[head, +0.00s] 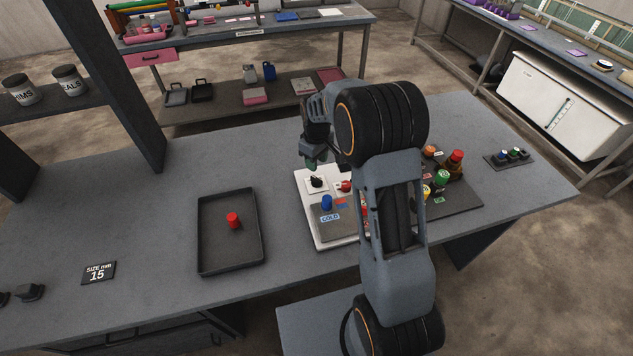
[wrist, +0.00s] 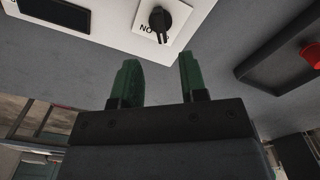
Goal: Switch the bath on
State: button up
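A white unit (head: 303,212) stands on the grey bench, partly hidden behind my arm. Near its far left corner is a black rotary knob (head: 316,182) on a white plate. The knob also shows in the wrist view (wrist: 160,20), with letters beside it reading "NO" in the picture, possibly "ON" upside down. My gripper (head: 314,161) is just above and beyond the knob. In the wrist view its two green fingers (wrist: 157,65) are apart with nothing between them. The fingertips do not touch the knob there.
A blue knob (head: 327,202) and a red knob (head: 346,186) are close to the black knob, by a "COLD" label. A dark tray (head: 205,240) with a red piece (head: 233,220) lies left. Colored buttons (head: 442,177) stand right of my arm. Bench left of the tray is mostly clear.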

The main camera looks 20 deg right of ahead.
aim_at(316, 178)
jog(key=shift+f+b, duration=2.45)
jog(key=shift+f, duration=1.7)
jog(key=shift+c, duration=0.4)
jog(key=shift+r, duration=0.1)
grip_shut()
